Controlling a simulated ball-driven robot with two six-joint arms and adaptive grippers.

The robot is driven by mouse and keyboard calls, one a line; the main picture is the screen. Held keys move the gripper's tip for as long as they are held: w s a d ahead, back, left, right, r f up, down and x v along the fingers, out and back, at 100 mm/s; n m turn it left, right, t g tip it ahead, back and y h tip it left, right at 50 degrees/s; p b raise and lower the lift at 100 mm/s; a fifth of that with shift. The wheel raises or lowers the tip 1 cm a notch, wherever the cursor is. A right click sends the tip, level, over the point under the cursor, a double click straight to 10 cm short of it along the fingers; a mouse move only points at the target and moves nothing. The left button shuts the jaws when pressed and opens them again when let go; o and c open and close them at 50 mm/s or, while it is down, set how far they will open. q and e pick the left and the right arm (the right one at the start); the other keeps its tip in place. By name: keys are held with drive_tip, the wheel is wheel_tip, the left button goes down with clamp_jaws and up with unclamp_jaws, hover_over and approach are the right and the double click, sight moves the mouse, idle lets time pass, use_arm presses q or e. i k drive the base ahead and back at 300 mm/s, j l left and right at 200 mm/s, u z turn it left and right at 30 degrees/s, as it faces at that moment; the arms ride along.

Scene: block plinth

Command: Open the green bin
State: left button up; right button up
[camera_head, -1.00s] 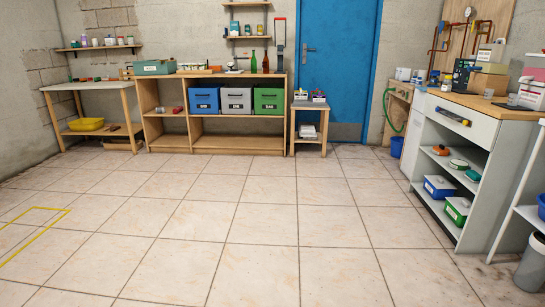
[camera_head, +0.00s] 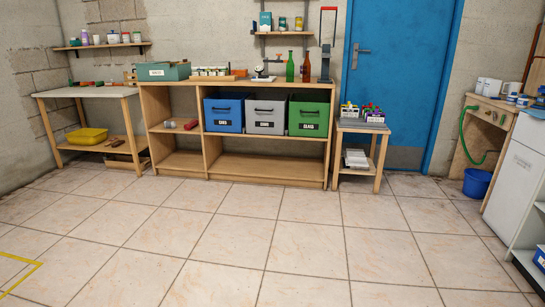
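The green bin (camera_head: 309,117) sits on the upper shelf of the wooden shelf unit (camera_head: 230,171), at the right end of a row of three bins. It has a dark label on its front and a dark slot near its top. A grey bin (camera_head: 265,116) and a blue bin (camera_head: 223,115) stand to its left. Whether the green bin's top is covered is hard to tell under the unit's top board. Neither of my grippers shows in the head view.
The tiled floor (camera_head: 227,245) in front of the unit is clear. A small side table (camera_head: 366,127) with colored items stands right of the unit, before the blue door (camera_head: 392,90). A blue bucket (camera_head: 477,183) and a white cabinet (camera_head: 515,180) are at the right.

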sight(310, 115)
drive_tip(key=i, duration=2.65)
